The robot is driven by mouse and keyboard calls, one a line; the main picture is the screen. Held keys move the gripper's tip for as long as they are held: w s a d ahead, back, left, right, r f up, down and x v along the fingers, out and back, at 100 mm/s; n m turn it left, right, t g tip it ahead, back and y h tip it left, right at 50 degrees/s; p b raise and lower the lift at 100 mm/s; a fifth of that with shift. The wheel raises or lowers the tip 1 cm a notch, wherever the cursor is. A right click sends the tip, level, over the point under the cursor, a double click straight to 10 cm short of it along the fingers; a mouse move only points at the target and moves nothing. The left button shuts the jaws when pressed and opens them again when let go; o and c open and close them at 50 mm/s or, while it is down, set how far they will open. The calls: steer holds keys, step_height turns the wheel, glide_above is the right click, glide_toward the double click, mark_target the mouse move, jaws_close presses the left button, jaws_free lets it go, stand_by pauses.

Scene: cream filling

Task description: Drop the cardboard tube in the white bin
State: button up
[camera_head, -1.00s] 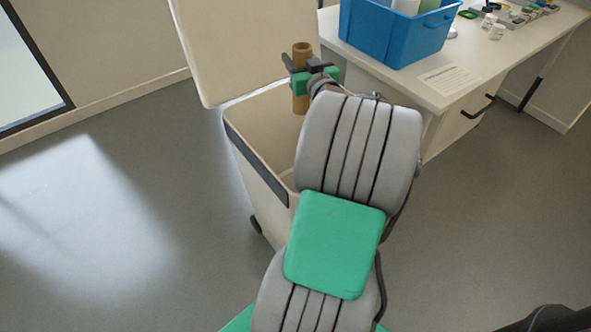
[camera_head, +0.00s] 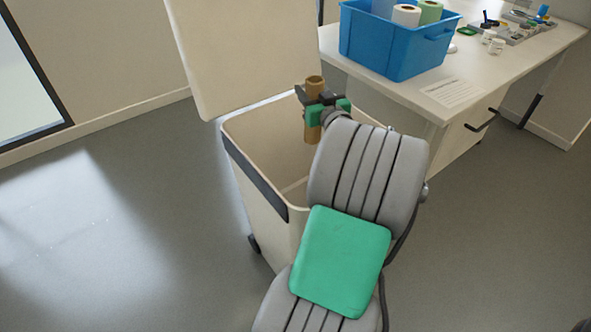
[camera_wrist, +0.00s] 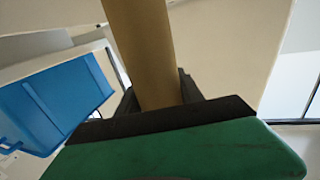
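The brown cardboard tube (camera_head: 312,133) is held upright in my gripper (camera_head: 317,97), which is shut on its upper part. In the wrist view the tube (camera_wrist: 146,45) runs up between the dark fingers of my gripper (camera_wrist: 158,95). The white bin (camera_head: 262,215) stands open, with its lid (camera_head: 245,55) raised at the back. In the head view the tube's lower end shows against the bin's opening, near its back right part. The bin's right rim is partly hidden by my arm.
A white table (camera_head: 470,75) stands right of the bin. It bears a blue crate (camera_head: 385,45) with paper rolls, a printed sheet (camera_head: 452,92) and small jars. The blue crate also shows in the wrist view (camera_wrist: 55,105). The floor to the left is clear.

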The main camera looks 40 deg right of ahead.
steer(key=o, duration=0.5)
steer(key=v, duration=0.7)
steer(key=shift+s+a, duration=0.15)
steer(key=shift+s, duration=0.25)
